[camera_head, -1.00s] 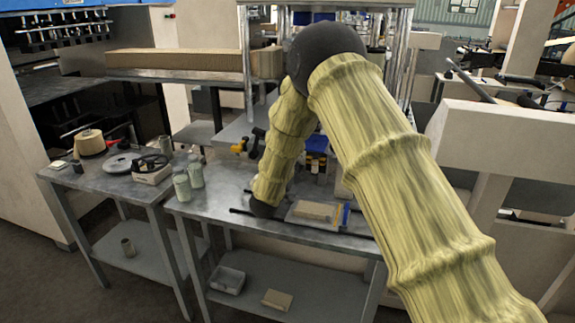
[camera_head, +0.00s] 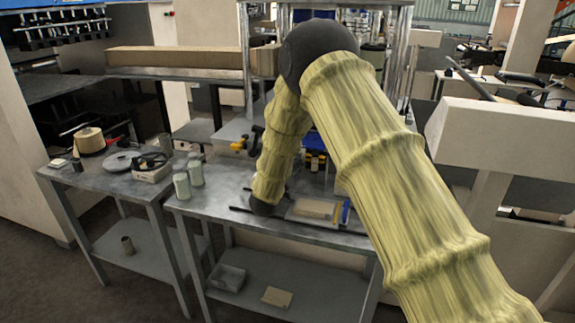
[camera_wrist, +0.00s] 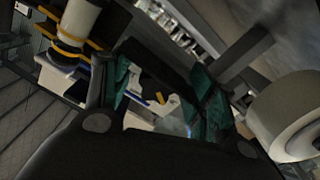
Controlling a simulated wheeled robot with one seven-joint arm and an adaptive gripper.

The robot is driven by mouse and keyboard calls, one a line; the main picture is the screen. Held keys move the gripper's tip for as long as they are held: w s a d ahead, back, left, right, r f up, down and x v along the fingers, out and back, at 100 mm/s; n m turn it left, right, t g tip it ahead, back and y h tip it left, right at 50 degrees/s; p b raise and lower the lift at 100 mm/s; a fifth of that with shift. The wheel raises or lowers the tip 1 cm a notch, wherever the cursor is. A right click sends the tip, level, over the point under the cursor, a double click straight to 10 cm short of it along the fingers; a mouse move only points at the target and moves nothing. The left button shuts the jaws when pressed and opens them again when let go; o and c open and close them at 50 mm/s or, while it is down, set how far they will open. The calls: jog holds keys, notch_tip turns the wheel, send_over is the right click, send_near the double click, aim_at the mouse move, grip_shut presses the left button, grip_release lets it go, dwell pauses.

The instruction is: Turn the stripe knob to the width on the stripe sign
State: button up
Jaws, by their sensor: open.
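My gripper (camera_wrist: 165,88) shows in the wrist view with its two green-padded fingers apart and nothing clearly held between them. Beyond the gap is a dark part with a small yellow piece (camera_wrist: 160,97), in front of pale surfaces. I cannot tell whether this is the stripe knob or whether a finger touches it. I cannot make out the stripe sign or any width on it. In the head view my arm hides the gripper and the area around it.
A metal bench (camera_head: 215,212) bears pale green jars (camera_head: 196,174) and a flat tan block (camera_head: 315,208). A side table (camera_head: 100,178) stands left. A yellow and dark item (camera_head: 240,145) is beside my arm. A white cylinder (camera_wrist: 290,115) is close at right in the wrist view.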

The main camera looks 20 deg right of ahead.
jog(key=v, duration=1.2)
